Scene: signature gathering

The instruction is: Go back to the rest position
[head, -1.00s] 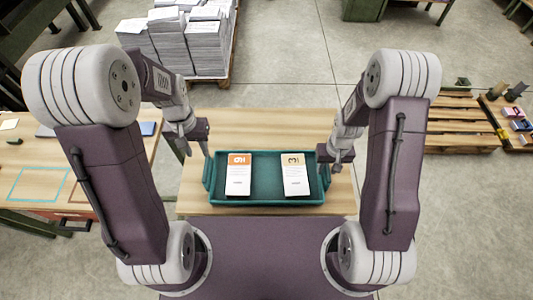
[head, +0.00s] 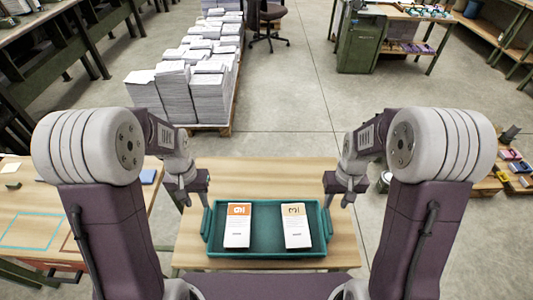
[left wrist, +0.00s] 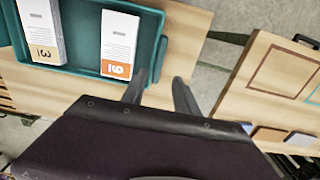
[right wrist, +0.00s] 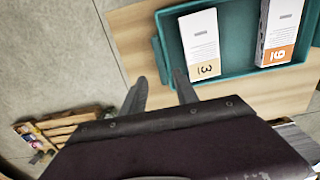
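A teal tray (head: 267,232) sits on a light wooden table in the head view. Inside lie two separate paper stacks: one with an orange band (head: 237,226) on the left and one with a tan band (head: 297,227) on the right. My left gripper (head: 194,203) is open and empty, near the tray's left end. My right gripper (head: 341,203) is open and empty, near the right end. In the left wrist view, the fingers (left wrist: 160,92) are spread beside the tray rim. In the right wrist view, the fingers (right wrist: 160,92) are spread too, with nothing between them.
A side table (head: 35,215) with outlined rectangles stands at the left. Tall paper piles (head: 190,80) on a pallet stand behind the table. A green cabinet (head: 361,43) and an office chair (head: 268,22) are further back. Open concrete floor lies behind and right of the table.

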